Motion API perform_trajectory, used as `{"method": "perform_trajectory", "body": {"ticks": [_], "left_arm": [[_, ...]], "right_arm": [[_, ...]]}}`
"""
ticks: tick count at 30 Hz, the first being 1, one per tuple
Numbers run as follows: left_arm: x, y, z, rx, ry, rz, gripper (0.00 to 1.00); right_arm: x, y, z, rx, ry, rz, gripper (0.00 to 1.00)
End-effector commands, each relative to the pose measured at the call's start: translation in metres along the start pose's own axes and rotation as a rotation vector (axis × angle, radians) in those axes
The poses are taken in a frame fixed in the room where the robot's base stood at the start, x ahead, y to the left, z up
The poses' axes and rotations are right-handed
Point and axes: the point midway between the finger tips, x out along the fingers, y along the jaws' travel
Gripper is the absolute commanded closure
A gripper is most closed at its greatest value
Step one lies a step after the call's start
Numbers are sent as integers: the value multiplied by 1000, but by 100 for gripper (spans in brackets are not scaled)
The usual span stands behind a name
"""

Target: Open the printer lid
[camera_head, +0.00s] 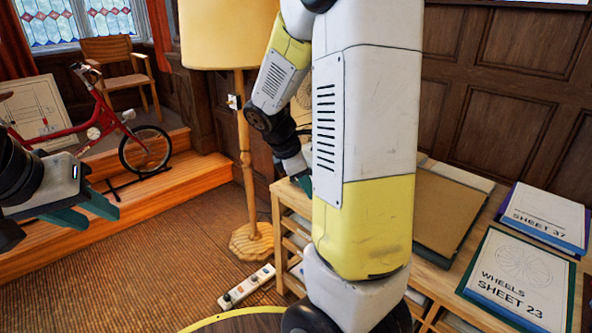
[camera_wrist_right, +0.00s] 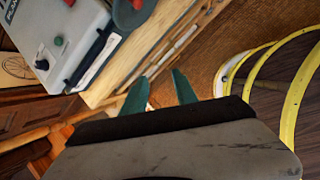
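In the right wrist view, a light grey box-shaped device (camera_wrist_right: 62,38) with a red button, a green button and a dark slot or handle sits on a wooden surface at the upper left. It may be the printer; I cannot make out its lid. My right gripper (camera_wrist_right: 160,76) is open and empty, pointing past the wooden edge, right of the device and apart from it. In the head view my right arm hides the device and most of the right gripper. My left gripper (camera_head: 104,221) is open and empty at the far left, over the floor.
A wooden bench (camera_head: 434,258) carries pads marked SHEET 37 (camera_head: 547,213) and SHEET 23 (camera_head: 518,277). A floor lamp (camera_head: 246,155) stands behind my right arm. A power strip (camera_head: 246,287) lies on the floor. A red bicycle (camera_head: 103,122) stands on the raised step.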

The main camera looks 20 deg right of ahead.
Motion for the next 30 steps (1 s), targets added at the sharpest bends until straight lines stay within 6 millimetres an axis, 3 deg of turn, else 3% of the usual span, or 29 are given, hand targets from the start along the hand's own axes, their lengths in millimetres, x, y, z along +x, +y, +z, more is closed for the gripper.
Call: {"method": "perform_trajectory", "body": {"ticks": [1,3,9,15,18,24,30], "left_arm": [[0,0,0,0,0,0,64],[0,0,0,0,0,0,64],[0,0,0,0,0,0,64],[0,0,0,0,0,0,64],[0,0,0,0,0,0,64],[0,0,0,0,0,0,64],[0,0,0,0,0,0,64]], "right_arm": [[20,12,0,-147,-82,-16,66],[43,29,4,-355,-191,-33,66],[97,83,9,-975,-514,-133,66],[131,135,-2,-1531,-812,-291,66],[140,153,-12,-1724,-920,-363,66],[149,172,-23,-1904,-1024,-443,66],[164,184,-7,-1918,-1031,-453,66]]}}
